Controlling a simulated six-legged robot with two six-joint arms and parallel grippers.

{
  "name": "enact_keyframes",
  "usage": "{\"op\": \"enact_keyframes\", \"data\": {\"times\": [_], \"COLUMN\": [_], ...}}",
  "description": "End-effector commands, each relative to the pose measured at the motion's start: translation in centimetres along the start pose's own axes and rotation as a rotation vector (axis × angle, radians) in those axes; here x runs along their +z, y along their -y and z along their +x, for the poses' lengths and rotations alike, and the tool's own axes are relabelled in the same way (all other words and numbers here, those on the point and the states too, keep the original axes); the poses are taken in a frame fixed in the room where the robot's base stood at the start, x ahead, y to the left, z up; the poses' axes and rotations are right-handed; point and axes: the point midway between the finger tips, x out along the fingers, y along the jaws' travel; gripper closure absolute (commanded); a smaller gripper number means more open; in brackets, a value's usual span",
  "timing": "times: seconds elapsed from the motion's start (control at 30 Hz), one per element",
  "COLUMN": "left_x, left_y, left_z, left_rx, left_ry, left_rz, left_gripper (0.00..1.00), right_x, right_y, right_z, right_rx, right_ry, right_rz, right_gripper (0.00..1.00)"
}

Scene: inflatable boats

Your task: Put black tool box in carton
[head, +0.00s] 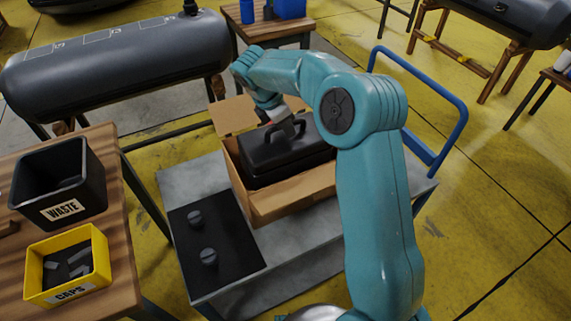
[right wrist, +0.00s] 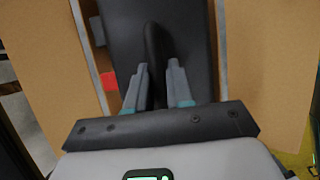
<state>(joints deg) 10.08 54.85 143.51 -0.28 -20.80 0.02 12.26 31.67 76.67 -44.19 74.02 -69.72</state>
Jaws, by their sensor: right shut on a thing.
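The black tool box (head: 285,150) is inside the open carton (head: 290,201) on the grey cart, with its lid and handle at about rim height. How deep it sits, and whether it touches the bottom, is hidden. My right gripper (head: 287,126) is above the box, shut on its handle. In the right wrist view the two fingers of my right gripper (right wrist: 158,85) close around the dark handle (right wrist: 155,50), and cardboard flaps (right wrist: 268,70) spread on both sides. My left gripper is not in view.
The cart (head: 184,180) has a blue push handle (head: 463,120) at right. A black mat (head: 215,235) with two grey knobs lies beside the carton. A wooden table (head: 112,255) at left holds the black WASTE bin (head: 90,180) and yellow CAPS bin (head: 98,251). A grey boat tube (head: 110,70) stands behind.

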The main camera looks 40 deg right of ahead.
Motion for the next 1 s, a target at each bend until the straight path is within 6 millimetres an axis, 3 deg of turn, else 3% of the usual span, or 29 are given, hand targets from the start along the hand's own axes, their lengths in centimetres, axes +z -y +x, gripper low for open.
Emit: {"op": "enact_keyframes", "data": {"times": [0.1,0.3,0.5,0.73,0.93,0.97,1.0], "left_x": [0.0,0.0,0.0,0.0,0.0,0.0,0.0], "left_y": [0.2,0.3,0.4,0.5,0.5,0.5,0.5], "left_z": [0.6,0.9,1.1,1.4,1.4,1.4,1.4], "left_rx": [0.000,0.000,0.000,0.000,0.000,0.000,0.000], "left_ry": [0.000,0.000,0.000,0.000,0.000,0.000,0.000], "left_rz": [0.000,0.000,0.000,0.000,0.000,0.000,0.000], "left_gripper": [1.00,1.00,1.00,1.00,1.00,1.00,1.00], "right_x": [-1.3,-2.7,-3.3,-4.6,-4.7,-4.7,-4.7], "right_y": [0.1,0.2,0.2,0.3,0.2,0.3,0.3], "right_z": [3.4,6.7,8.0,11.2,11.3,11.3,11.3], "right_rx": [-0.004,0.000,0.001,-0.001,0.001,0.000,0.000], "right_ry": [0.002,0.001,0.000,0.000,-0.001,-0.001,-0.001], "right_rz": [-0.002,0.000,0.000,0.000,0.001,0.000,0.000], "right_gripper": [1.00,1.00,1.00,1.00,1.00,0.73,0.60]}}
